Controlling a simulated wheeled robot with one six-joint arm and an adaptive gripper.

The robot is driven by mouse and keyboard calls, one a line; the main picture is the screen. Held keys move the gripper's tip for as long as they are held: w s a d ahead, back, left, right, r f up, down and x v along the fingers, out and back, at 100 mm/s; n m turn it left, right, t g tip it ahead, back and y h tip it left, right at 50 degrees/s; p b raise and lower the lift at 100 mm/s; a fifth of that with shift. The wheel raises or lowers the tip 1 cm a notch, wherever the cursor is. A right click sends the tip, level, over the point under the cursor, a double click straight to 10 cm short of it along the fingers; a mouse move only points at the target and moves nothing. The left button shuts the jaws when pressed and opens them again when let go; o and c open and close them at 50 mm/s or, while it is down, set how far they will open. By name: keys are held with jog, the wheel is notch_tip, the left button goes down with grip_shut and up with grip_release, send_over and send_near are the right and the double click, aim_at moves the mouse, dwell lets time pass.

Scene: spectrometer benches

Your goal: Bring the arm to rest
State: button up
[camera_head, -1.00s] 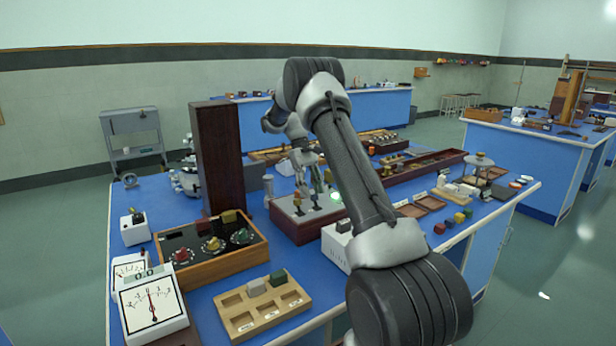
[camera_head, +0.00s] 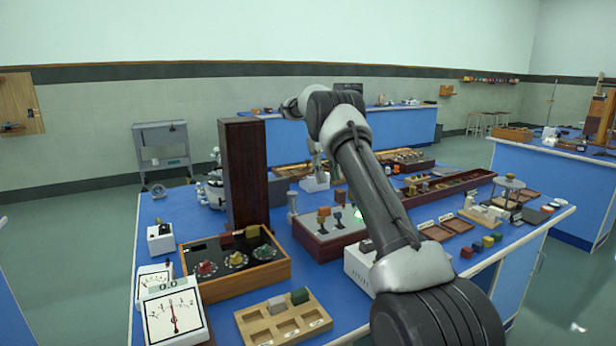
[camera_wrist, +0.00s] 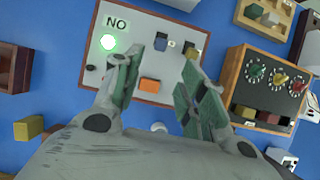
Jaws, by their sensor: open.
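My arm reaches out over the blue bench (camera_head: 225,330) in the head view, with my gripper (camera_head: 317,165) small at its far end, partly hidden. In the wrist view my gripper (camera_wrist: 162,85) is open, its two green-padded fingers spread with nothing between them. Behind the fingers is a grey-topped panel box (camera_wrist: 150,28) with a lit green lamp (camera_wrist: 108,42) and an orange key (camera_wrist: 150,85). The gripper looks clear above the box.
A tall dark wooden column (camera_head: 243,175) stands left of my arm. Near it are a dial box (camera_head: 240,280), a meter (camera_head: 173,315) and a wooden tray (camera_head: 255,325) holding blocks. Small coloured blocks (camera_head: 487,243) lie at the right.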

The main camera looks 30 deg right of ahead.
jog(key=shift+m+t, duration=0.4)
jog(key=f, duration=0.6)
jog(key=shift+s+a+f, duration=0.25)
jog(key=shift+s+a, duration=0.1)
jog(key=shift+s, duration=0.05)
jog(key=s+a+r+t, duration=0.3)
jog(key=s+a+r, duration=0.1)
jog(key=s, duration=0.9)
jog(key=s+a+r+t, duration=0.3)
jog(key=s+a+r, duration=0.1)
jog(key=s, duration=1)
jog(key=s+a+r+t, duration=0.2)
jog(key=s+a+r, duration=0.2)
jog(key=s, duration=0.9)
jog(key=shift+s+a+r+t, duration=0.25)
jog(key=shift+a+r+t, duration=0.15)
jog(key=shift+r, duration=0.95)
